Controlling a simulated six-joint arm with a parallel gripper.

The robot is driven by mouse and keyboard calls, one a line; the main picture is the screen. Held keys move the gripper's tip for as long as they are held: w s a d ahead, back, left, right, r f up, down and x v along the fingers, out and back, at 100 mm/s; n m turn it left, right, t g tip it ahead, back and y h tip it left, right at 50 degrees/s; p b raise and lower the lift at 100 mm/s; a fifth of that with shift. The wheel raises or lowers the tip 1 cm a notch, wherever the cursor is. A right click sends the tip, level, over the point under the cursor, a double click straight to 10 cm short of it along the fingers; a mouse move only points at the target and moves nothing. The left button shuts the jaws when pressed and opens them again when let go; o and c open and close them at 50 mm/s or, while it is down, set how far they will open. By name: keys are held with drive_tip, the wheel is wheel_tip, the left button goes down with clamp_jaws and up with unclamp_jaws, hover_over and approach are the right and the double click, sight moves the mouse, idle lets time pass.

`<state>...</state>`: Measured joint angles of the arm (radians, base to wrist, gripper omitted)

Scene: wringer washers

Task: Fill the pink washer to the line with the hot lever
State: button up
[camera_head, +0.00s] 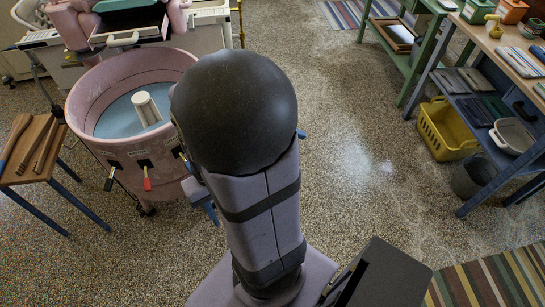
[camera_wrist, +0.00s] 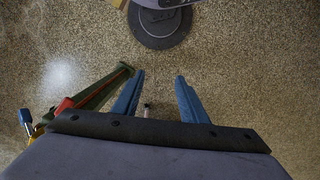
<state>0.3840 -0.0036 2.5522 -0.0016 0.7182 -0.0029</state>
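The pink washer (camera_head: 85,105) stands at the left in the head view. Inside are a pale blue surface (camera_head: 118,122) and a white agitator (camera_head: 147,108); I cannot make out a fill line. On its front are a black-handled lever (camera_head: 110,179), a red-handled lever (camera_head: 148,181) and a blue-handled lever (camera_head: 184,158), partly beside my arm. My gripper (camera_wrist: 157,95) is open, with blue fingers apart. In the wrist view a blue handle (camera_wrist: 25,117) and a red part (camera_wrist: 65,105) lie left of the fingers. A small dark-tipped piece (camera_wrist: 147,108) shows between them. My arm hides most of the gripper in the head view.
A wooden stand (camera_head: 33,150) with tools is left of the washer. A wringer (camera_head: 130,38) stands behind it. Shelves (camera_head: 478,75), a yellow crate (camera_head: 447,130) and a grey bucket (camera_head: 472,177) are at the right. The speckled floor between is clear.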

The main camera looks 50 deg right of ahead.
drive_tip(key=s+d+f+m+b, duration=0.1)
drive_tip(key=d+f+m, duration=0.2)
drive_tip(key=d, duration=0.6)
drive_tip(key=s+d+f+m+b, duration=0.1)
drive_tip(key=d+f+m, duration=0.2)
drive_tip(key=d, duration=0.5)
drive_tip(key=shift+n+t+h, duration=0.4)
drive_tip(key=shift+t, duration=0.4)
drive_tip(key=w+d+r, duration=0.1)
drive_tip(key=w+d, duration=0.1)
drive_tip(key=d, duration=0.1)
drive_tip(key=w+d+r, duration=0.1)
drive_tip(key=d, duration=0.2)
drive_tip(key=w+d+r, duration=0.1)
drive_tip(key=w+d, duration=0.1)
drive_tip(key=d, duration=0.1)
drive_tip(key=shift+w+d+r, duration=0.3)
drive_tip(key=shift+r, duration=0.05)
drive_tip(key=shift+s+a+f+n, duration=0.1)
drive_tip(key=shift+s+a+n, duration=0.05)
drive_tip(key=shift+a+n, duration=0.15)
drive_tip(key=shift+f, duration=0.2)
drive_tip(key=shift+f+p, duration=0.75)
drive_tip(key=shift+f, duration=2.75)
drive_tip(key=shift+c, duration=0.3)
drive_tip(key=shift+r, duration=0.1)
clamp_jaws()
